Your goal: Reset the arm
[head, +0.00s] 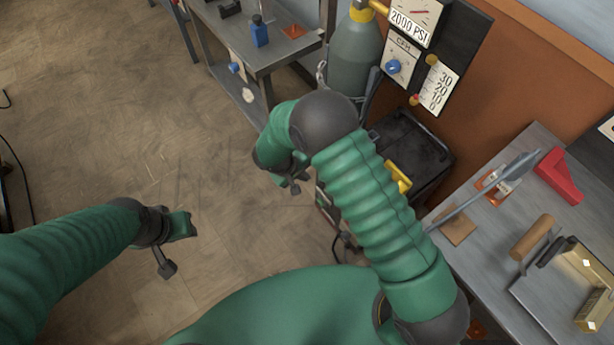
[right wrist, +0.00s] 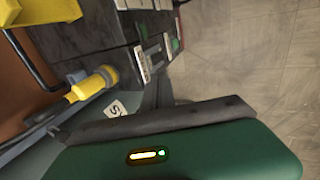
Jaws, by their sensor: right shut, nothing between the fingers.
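My right arm, in a green ribbed sleeve, rises from the bottom right of the head view and bends at a dark elbow. My right gripper (head: 295,188) hangs beyond the elbow, partly hidden by its own forearm. It is shut and empty, above the floor beside the black welding machine (head: 405,150). My left arm comes in from the left, and my left gripper (head: 166,268) points down over open floor. Its fingers are too small to tell whether they are open. The right wrist view mostly shows my green casing and the machinery beside it.
A grey gas cylinder (head: 354,60) and a gauge panel (head: 410,45) stand behind the welding machine. A metal workbench (head: 480,240) with several tools is at the right. A grey shelf table (head: 290,48) stands at the back. The floor (head: 100,130) at the left is mostly clear.

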